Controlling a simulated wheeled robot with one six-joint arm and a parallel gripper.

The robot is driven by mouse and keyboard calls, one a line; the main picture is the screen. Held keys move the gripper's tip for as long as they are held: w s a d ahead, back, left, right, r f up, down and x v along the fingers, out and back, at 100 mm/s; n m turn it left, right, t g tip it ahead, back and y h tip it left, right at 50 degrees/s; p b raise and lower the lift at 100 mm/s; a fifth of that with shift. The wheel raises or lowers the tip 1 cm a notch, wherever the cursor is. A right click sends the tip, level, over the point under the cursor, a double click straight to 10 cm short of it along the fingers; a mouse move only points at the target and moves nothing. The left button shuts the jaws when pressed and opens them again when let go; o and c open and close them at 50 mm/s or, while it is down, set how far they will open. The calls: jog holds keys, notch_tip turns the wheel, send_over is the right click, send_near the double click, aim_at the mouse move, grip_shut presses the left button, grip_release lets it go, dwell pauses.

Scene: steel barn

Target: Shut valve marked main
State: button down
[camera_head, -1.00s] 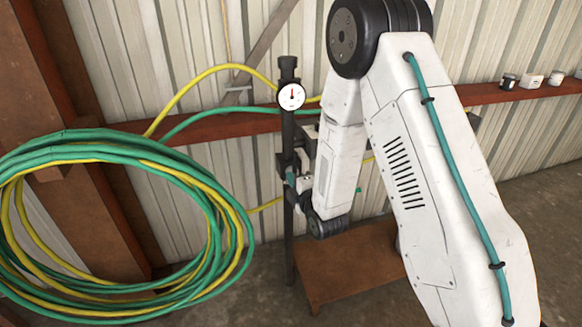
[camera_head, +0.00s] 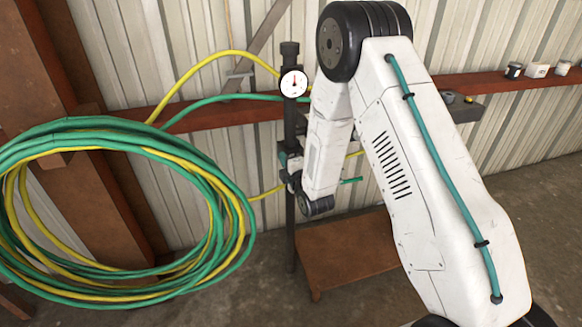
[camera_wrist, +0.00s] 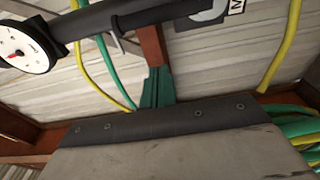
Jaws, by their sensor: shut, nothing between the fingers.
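A dark upright pipe (camera_head: 289,235) with a round white gauge (camera_head: 292,83) stands left of my arm in the head view. The gauge (camera_wrist: 25,47) also shows at the left of the wrist view, beside the slanting pipe (camera_wrist: 120,15). At the wrist view's top edge, a grey rounded part (camera_wrist: 205,12) sits next to a white label (camera_wrist: 237,6). Only a letter like M shows on the label, and I cannot tell the valve's handle position. My gripper (camera_wrist: 157,86) shows teal fingers, shut and empty, apart from the label. In the head view, my arm hides part of the pipe fittings.
A large coil of green and yellow hose (camera_head: 110,150) hangs at the left. A red-brown rail (camera_head: 225,117) crosses the corrugated wall. A low brown bench (camera_head: 345,258) stands behind my arm. Small containers (camera_head: 537,70) stand on the rail at right. Open floor shows at right.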

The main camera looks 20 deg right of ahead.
jog(key=w+d, duration=0.2)
jog(key=d, duration=0.1)
jog(key=shift+w+d, duration=0.15)
jog(key=shift+d, duration=0.15)
jog(key=shift+a, duration=0.1)
dwell(0.4)
